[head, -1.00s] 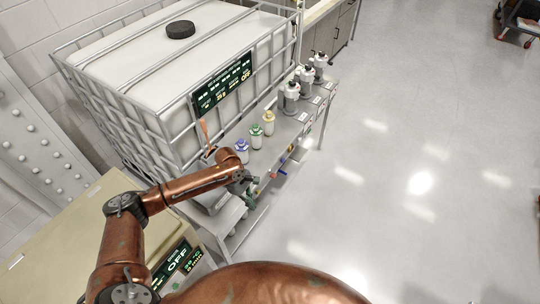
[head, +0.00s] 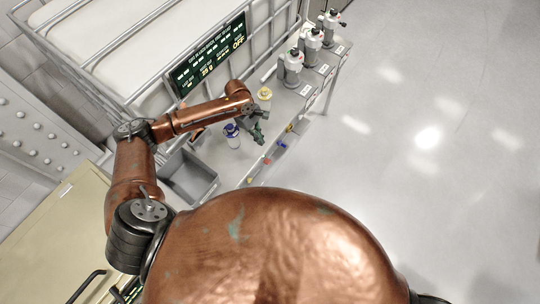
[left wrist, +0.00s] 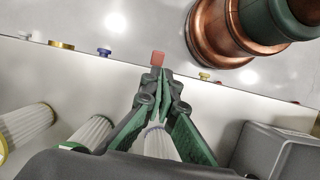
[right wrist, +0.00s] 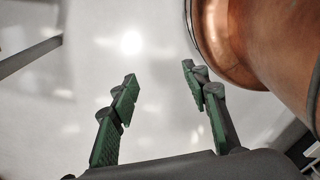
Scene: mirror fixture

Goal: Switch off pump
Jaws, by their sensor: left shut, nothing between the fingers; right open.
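The front edge of the bench carries small coloured knobs: a red one (head: 267,161), a blue one (head: 282,146) and yellow ones. Which part is the pump or its switch I cannot tell. My left gripper (head: 262,138) is shut and empty above the bench, near this edge. In the left wrist view its fingertips (left wrist: 165,84) point at the red knob (left wrist: 157,59), which appears just beyond them; contact cannot be told. A dark panel (head: 212,56) with green text on the tank cage reads OFF at its right. My right gripper (right wrist: 161,78) is open and empty over the floor.
A purple-collared bottle (head: 232,138) stands beside the left gripper. Several grey-and-white units (head: 291,68) line the bench farther back. The floor (head: 430,190) at right is clear.

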